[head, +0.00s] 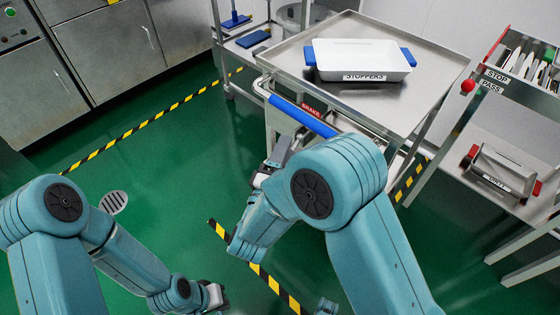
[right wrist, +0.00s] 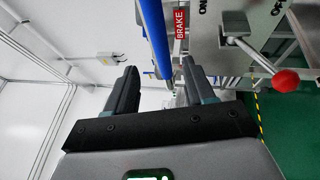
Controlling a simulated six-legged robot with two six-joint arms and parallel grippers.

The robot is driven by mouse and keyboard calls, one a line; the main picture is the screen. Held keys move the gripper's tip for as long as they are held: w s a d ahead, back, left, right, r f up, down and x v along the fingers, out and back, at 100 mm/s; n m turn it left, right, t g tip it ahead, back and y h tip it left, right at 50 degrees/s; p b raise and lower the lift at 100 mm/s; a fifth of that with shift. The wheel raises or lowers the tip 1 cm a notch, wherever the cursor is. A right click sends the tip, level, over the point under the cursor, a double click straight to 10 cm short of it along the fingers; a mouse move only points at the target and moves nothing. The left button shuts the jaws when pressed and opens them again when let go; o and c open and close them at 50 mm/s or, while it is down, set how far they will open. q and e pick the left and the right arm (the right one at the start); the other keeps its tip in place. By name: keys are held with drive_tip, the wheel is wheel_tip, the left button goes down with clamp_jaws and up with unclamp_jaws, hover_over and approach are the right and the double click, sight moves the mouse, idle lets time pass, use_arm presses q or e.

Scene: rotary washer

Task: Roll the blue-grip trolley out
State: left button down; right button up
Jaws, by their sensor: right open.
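The trolley (head: 440,62) is a steel cart with a flat top. Its push handle has a blue grip (head: 302,116) at the near left end, and a red BRAKE label (head: 311,108) is beside the grip. My right gripper (head: 284,150) is just below the grip, partly hidden by my forearm. In the right wrist view my right gripper (right wrist: 159,69) is open and empty. The blue grip (right wrist: 156,38) runs up ahead of the gap between its fingers; contact is not visible. My left gripper (head: 216,298) is low over the floor, away from the trolley; its jaws are unclear.
A white STOPPERS tray (head: 360,57) with blue handles sits on the trolley top. A STOP/PASS rack (head: 490,84) with a red knob (head: 467,86) stands at right, holding a red-handled bin (head: 500,172). Cabinets (head: 100,55) line the left. Green floor is open at left.

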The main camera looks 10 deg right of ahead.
drive_tip(key=shift+v, duration=1.7)
drive_tip(key=shift+f, duration=0.1)
drive_tip(key=w+d+f+m+g+y, duration=0.1)
drive_tip(key=d+f+m+g+y, duration=0.1)
drive_tip(key=f, duration=0.3)
drive_tip(key=w+d+f+m+g+y, duration=0.1)
drive_tip(key=w+d+f+y, duration=0.15)
drive_tip(key=f, duration=0.25)
drive_tip(key=s+d+f+m+g+y, duration=0.1)
drive_tip(key=s+f+m+g+y, duration=0.7)
drive_tip(key=s+f, duration=0.6)
drive_tip(key=s+f+m+g+y, duration=0.1)
drive_tip(key=s+f+m+g, duration=0.4)
drive_tip(key=s, duration=0.5)
wheel_tip(320, 180, up, 23)
drive_tip(key=g+p, duration=0.1)
drive_tip(key=p, duration=2.1)
drive_tip(key=shift+w+d+n+p, duration=0.15)
drive_tip(key=shift+n+p, duration=0.15)
drive_tip(key=shift+n, duration=0.1)
